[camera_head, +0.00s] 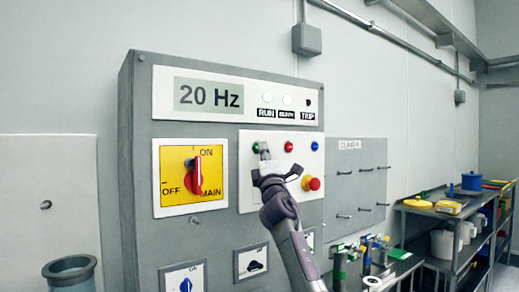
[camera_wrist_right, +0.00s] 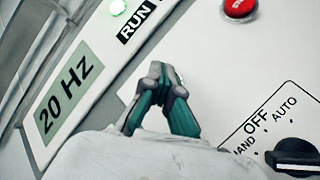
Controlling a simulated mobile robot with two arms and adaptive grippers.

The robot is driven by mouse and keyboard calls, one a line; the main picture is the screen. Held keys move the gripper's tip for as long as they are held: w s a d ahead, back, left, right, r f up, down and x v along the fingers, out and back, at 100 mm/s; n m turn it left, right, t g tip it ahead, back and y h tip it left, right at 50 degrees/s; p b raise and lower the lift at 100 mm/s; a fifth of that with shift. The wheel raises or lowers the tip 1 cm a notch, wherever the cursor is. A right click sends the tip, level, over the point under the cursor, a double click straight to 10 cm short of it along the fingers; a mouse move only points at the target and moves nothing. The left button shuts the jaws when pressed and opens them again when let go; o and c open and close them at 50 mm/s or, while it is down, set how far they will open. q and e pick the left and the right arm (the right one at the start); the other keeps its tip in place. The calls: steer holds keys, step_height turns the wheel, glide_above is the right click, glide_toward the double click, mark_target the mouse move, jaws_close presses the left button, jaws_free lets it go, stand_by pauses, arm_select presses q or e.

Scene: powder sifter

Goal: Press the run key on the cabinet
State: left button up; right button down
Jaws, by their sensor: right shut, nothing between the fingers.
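No label for these keys is readable in the head view. My right gripper (camera_head: 264,150) is shut and empty, its fingertips at the green button, beside or just in front of it; contact cannot be told. In the right wrist view, the shut fingertips (camera_wrist_right: 158,72) point at the plate and hide the spot behind them. The RUN lamp (camera_wrist_right: 117,7) looks pale green there. My left gripper is not in view.
A red mushroom button (camera_head: 311,183) on a yellow base sits just right of my gripper. A red-handled main switch (camera_head: 195,175) is on the left. The display (camera_head: 209,96) reads 20 Hz. A rotary selector (camera_wrist_right: 295,155) shows in the wrist view. Shelves (camera_head: 440,212) stand at right.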

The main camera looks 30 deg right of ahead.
steer(key=shift+s+f+y+p, duration=0.1)
steer(key=shift+s+y+p, duration=0.2)
steer(key=shift+s+p, duration=0.5)
steer(key=s+p, duration=0.1)
steer(key=s, duration=0.1)
steer(key=s+p, duration=0.1)
steer(key=s, duration=0.2)
steer(key=shift+d+p, duration=0.2)
steer(key=shift+p, duration=0.1)
stand_by(0.6)
